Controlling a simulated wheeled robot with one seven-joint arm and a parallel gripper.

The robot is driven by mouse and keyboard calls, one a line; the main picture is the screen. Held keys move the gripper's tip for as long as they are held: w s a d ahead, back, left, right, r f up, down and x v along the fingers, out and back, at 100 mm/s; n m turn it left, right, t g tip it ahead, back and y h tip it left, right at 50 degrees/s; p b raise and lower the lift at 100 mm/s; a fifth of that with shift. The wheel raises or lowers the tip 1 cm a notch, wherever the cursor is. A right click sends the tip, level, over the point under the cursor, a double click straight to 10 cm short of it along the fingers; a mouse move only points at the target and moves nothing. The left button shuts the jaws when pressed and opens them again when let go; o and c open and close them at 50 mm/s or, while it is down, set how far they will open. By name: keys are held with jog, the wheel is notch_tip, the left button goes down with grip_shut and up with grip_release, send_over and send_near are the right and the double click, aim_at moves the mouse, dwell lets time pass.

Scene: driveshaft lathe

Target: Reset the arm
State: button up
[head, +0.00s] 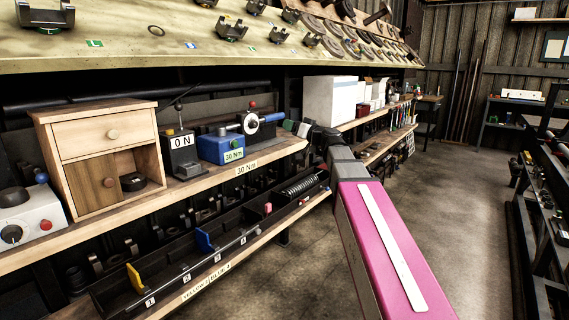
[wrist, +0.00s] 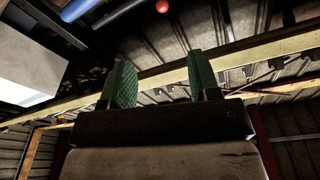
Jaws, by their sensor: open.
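My arm (head: 377,240), with a magenta link and a white strip, reaches from the lower right of the head view toward the middle shelf. In the wrist view my gripper (wrist: 160,75) has two green-padded fingers spread apart. Nothing shows between them. From these views I cannot tell how far the fingers are from the shelf items.
White boxes (head: 330,100) stand behind my gripper. A slanted panel (head: 130,45) overhangs the shelf. The aisle floor (head: 440,190) is clear.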

jog(key=s+d+f+m+g+h, duration=0.1)
jog(key=s+f+g+h, duration=0.15)
jog(key=f, duration=0.75)
jog(key=s+d+f+m+g+h, duration=0.15)
jog(key=s+f, duration=0.25)
jog(key=f, duration=0.7)
jog(key=s+d+f+g+h, duration=0.1)
jog(key=s+f+g+h, duration=0.2)
jog(key=f, duration=0.7)
jog(key=s+d+f+m+g+h, duration=0.2)
jog(key=s+d+f+g+h, duration=0.1)
jog(key=s+d+f, duration=0.3)
jog(key=s+d+f+m+g+h, duration=0.1)
jog(key=s+d+f+g+h, duration=0.2)
jog(key=s+d+f, duration=0.3)
jog(key=s+f+h, duration=0.1)
jog(key=s+f, duration=0.3)
jog(key=f, duration=0.3)
jog(key=shift+s+m+h, duration=0.3)
jog(key=shift+s+m, duration=0.05)
jog(key=shift+s, duration=0.05)
jog(key=shift+d, duration=0.1)
